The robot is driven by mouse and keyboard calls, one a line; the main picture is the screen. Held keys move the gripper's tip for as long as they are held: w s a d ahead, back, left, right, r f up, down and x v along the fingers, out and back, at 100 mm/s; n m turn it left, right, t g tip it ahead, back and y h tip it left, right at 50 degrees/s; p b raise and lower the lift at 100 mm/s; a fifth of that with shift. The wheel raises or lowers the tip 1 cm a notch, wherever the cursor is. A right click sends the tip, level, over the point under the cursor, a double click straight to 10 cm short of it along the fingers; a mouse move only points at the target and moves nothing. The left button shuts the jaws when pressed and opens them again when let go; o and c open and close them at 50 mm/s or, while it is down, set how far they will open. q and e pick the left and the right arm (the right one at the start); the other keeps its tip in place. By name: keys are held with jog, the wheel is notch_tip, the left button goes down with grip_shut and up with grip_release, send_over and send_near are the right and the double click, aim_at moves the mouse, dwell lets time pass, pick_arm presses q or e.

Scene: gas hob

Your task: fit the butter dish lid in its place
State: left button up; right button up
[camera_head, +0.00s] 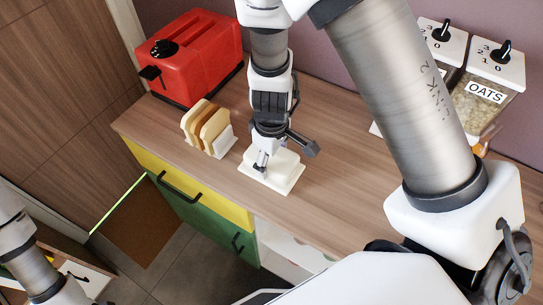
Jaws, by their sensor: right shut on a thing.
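The butter dish base (289,187) is a flat cream-white plate on the wooden counter, near its front edge. The white butter dish lid (286,161) is a small block shape directly over the base. My right gripper (262,166) points down from above and is shut on the lid. The gripper hides part of the lid. The lid is on or just above the base; I cannot tell whether it sits fully down. My left arm shows at the lower left edge, but its gripper is out of view.
A toast rack (221,143) with bread slices stands close to the left of the dish. A red toaster (200,55) is behind it. Dispensers, one labelled oats (487,92), stand at the back right. The counter (330,205) right of the dish is clear.

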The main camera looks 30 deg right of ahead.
jog(key=shift+f, duration=0.1)
jog(key=o, duration=1.2)
notch_tip(320, 180, up, 12)
jog(key=shift+r, duration=0.1)
